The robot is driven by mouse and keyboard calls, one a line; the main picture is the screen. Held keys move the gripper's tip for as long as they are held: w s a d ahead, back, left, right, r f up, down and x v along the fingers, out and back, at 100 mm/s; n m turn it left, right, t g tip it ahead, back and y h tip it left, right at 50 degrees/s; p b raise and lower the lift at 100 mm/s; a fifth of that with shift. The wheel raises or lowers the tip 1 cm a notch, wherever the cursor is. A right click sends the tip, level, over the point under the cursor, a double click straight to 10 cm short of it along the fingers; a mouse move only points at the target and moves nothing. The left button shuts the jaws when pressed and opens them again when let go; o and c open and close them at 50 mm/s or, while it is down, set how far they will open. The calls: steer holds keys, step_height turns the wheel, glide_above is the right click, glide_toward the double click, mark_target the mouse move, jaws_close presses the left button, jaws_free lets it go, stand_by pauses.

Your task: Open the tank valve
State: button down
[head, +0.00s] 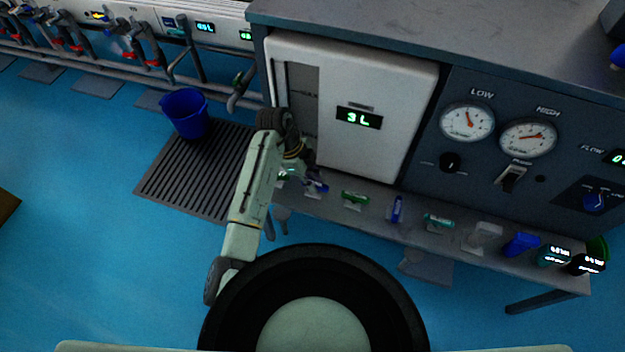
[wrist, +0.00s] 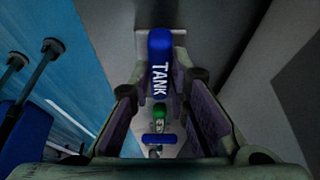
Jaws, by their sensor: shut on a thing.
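The tank valve's blue handle, marked TANK (wrist: 158,75), stands lengthwise between my fingertips in the wrist view. My gripper (head: 311,176) is shut on this handle, with one finger on each side. In the head view the gripper is at the lower left of the white tank panel (head: 370,85), whose display reads 3 L. The blue handle shows only in small part there. The valve body under the handle is mostly hidden.
A green valve handle (head: 355,198) and a blue one (head: 397,209) sit to the right along the shelf. A blue bucket (head: 186,112) stands by the floor grate (head: 170,185) at left. Two gauges, LOW (head: 467,122) and HIGH (head: 528,138), are on the dark panel.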

steer(key=shift+n, duration=0.4)
steer(key=n, duration=0.1)
steer(key=n+t, duration=0.1)
steer(key=n, duration=0.1)
steer(key=shift+s+n+t, duration=0.2)
steer(key=shift+n+t, duration=0.1)
steer(key=shift+s+n+t+p, duration=0.15)
steer(key=shift+n+t+p, duration=0.55)
steer(key=shift+n, duration=1.1)
steer(key=c, duration=1.5)
jaws_free()
